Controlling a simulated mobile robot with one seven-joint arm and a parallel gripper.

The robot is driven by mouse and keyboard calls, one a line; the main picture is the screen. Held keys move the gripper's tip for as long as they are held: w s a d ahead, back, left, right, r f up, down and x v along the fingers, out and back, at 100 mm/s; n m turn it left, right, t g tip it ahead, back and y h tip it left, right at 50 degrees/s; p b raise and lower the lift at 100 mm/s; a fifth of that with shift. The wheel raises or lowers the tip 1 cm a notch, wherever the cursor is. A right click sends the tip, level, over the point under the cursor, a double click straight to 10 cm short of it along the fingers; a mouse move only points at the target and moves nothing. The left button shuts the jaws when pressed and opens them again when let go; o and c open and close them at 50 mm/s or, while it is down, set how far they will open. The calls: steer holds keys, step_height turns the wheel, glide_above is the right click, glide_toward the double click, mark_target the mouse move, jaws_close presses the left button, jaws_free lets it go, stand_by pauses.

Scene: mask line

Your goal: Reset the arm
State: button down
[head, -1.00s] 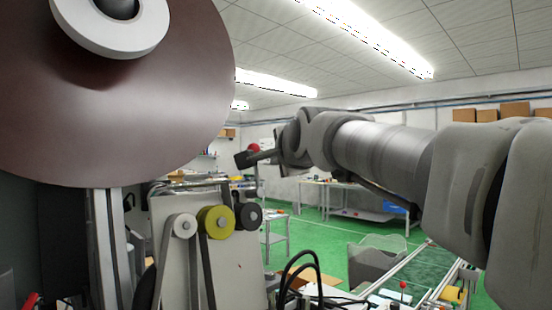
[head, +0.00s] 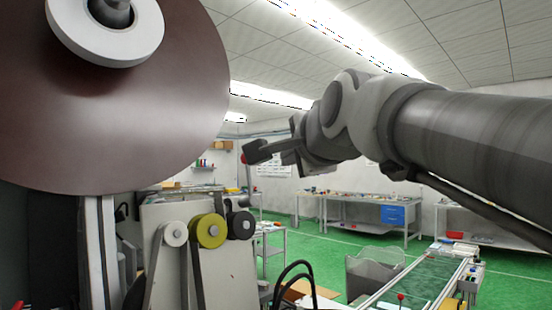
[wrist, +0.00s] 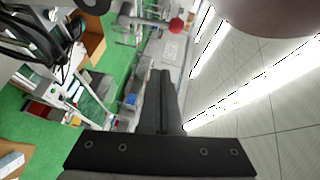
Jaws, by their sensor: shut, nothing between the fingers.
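My gripper (head: 252,153) is at the end of my grey arm, which reaches in from the right of the head view. The gripper is raised in the air, to the right of a large dark red disc, and holds nothing. In the wrist view my gripper's dark fingers (wrist: 165,75) lie together, shut and empty. The fingers touch nothing that I can see.
The large dark red disc (head: 110,130) with a white hub fills the upper left. Below it is a machine panel with a yellow roller (head: 208,231). A green conveyor (head: 425,283) is at the lower right. Workbenches (head: 370,205) stand farther back on the green floor.

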steer(key=s+d+f+n+g+h+p, duration=0.1)
steer(key=s+d+f+n+g, duration=0.2)
steer(key=s+f, duration=0.4)
steer(key=s+d+f+n+g+h+p, duration=0.1)
steer(key=s+d+f+n+g, duration=0.3)
steer(key=f, duration=1.2)
steer(key=s+d+f+n+g+h+p, duration=0.1)
steer(key=s+d+f+n+g+h, duration=0.1)
steer(key=s+f+n, duration=0.4)
steer(key=s+d+f+g, duration=0.1)
steer(key=s+d+f, duration=0.1)
steer(key=f, duration=0.4)
steer(key=shift+s+d+f+n, duration=0.2)
steer(key=shift+s+f+n, duration=0.15)
steer(key=shift+s, duration=0.5)
steer(key=shift+a, duration=0.15)
